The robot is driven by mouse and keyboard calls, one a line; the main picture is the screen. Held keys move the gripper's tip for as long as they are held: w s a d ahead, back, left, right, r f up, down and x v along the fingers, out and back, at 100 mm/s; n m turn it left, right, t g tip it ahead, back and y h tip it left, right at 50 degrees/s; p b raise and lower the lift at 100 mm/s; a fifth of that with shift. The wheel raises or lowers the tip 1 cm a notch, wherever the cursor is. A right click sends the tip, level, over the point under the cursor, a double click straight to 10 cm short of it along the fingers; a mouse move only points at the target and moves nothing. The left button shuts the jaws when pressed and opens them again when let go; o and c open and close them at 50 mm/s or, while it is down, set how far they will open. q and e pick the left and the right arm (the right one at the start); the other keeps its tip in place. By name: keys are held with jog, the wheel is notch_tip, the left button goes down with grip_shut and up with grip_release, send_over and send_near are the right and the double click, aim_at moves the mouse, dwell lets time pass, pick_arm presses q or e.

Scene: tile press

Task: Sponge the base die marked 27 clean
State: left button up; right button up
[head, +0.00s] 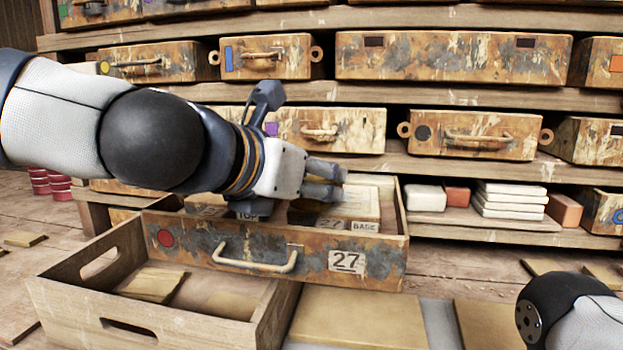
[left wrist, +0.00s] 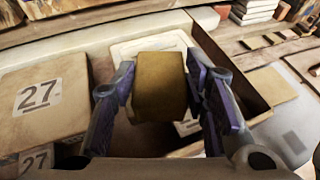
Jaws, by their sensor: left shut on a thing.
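The drawer marked 27 (head: 310,262) is pulled out of the rack. In it, the base die (head: 368,205) lies on the right, with its 27 and BASE labels facing front. The top die (head: 205,200) lies on the left, mostly behind my arm. My left gripper (head: 322,182) is over the base die, shut on a brown sponge (left wrist: 161,85). In the left wrist view the sponge is in front of the pale base die (left wrist: 130,50) and covers part of it; I cannot tell whether they touch. The top die (left wrist: 40,95) shows its 27 label there.
An open wooden crate (head: 200,318) stands before the drawer. Above are shelves with closed worn drawers (head: 455,57). White and reddish blocks (head: 512,200) sit on the lower shelf at right. Red round tins (head: 50,185) stand at far left. My right arm shows at lower right.

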aim_at(312, 178)
pick_arm(q)
jog(key=shift+f, duration=0.6)
jog(key=shift+w+d, duration=0.15)
jog(key=shift+w, duration=0.7)
jog(key=shift+w+d, duration=0.15)
jog(key=shift+w, duration=0.75)
jog(key=shift+w+d, duration=0.2)
jog(key=shift+w, duration=0.6)
jog(key=shift+w, duration=0.1)
